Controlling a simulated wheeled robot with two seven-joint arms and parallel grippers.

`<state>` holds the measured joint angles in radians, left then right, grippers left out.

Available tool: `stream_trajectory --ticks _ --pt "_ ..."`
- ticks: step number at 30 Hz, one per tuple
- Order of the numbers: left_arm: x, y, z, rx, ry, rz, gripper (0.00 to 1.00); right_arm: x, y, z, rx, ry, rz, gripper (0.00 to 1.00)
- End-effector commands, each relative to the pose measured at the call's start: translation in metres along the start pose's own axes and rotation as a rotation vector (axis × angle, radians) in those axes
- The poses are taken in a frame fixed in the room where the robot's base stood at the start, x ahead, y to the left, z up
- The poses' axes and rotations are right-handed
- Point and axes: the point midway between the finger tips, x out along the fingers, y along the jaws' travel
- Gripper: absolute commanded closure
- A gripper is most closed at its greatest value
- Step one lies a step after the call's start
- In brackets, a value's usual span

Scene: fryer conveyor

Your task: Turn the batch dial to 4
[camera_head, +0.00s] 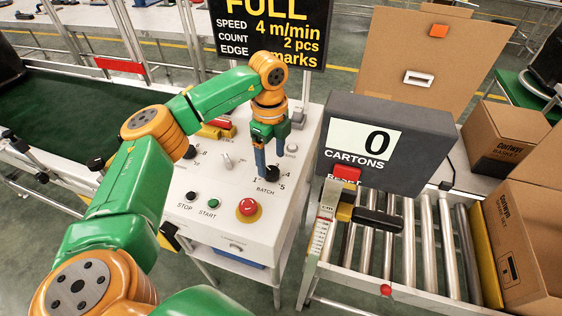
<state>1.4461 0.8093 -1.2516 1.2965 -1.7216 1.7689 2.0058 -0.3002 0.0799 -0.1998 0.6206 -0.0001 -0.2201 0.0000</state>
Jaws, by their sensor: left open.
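The batch dial (272,173) is a small dark knob on the white control panel (222,222), above the label BATCH. Digits 1, 4 and 5 show around it; the others are hidden by my gripper. My left gripper (270,168) points down over the dial with its blue fingers apart, one on the left side of the knob and one toward the right. I cannot tell whether the fingers touch the knob. The dial's pointer direction cannot be made out. My right gripper is not in view.
A red emergency button (248,207), a green start button (214,202) and a black stop button (191,196) sit left of the dial. A dark counter box (400,125) reading 0 cartons stands right of the panel. A roller conveyor (427,250) and cardboard boxes (500,140) lie further right.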

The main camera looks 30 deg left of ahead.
Motion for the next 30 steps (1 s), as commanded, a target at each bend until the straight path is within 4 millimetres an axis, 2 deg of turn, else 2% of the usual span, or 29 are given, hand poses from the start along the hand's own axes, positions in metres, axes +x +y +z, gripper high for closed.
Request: stream_trajectory --ticks 3,6,14,21,23,30 --pt "0.020 0.001 0.000 0.001 0.001 0.004 0.21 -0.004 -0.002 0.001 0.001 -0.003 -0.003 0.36" --pt "0.031 0.000 -0.001 0.001 0.003 0.001 0.21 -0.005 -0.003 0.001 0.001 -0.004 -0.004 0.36" --pt "0.035 0.000 -0.001 0.002 0.003 -0.001 0.21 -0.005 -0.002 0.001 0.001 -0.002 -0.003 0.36" --pt "0.035 0.000 -0.001 0.003 0.004 -0.001 0.86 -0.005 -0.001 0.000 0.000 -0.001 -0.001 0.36" --pt "0.035 0.000 -0.001 0.002 0.004 -0.001 1.00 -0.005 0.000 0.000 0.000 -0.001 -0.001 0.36" --pt "0.035 0.000 -0.001 0.022 0.004 0.000 1.00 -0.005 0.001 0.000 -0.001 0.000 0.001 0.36"
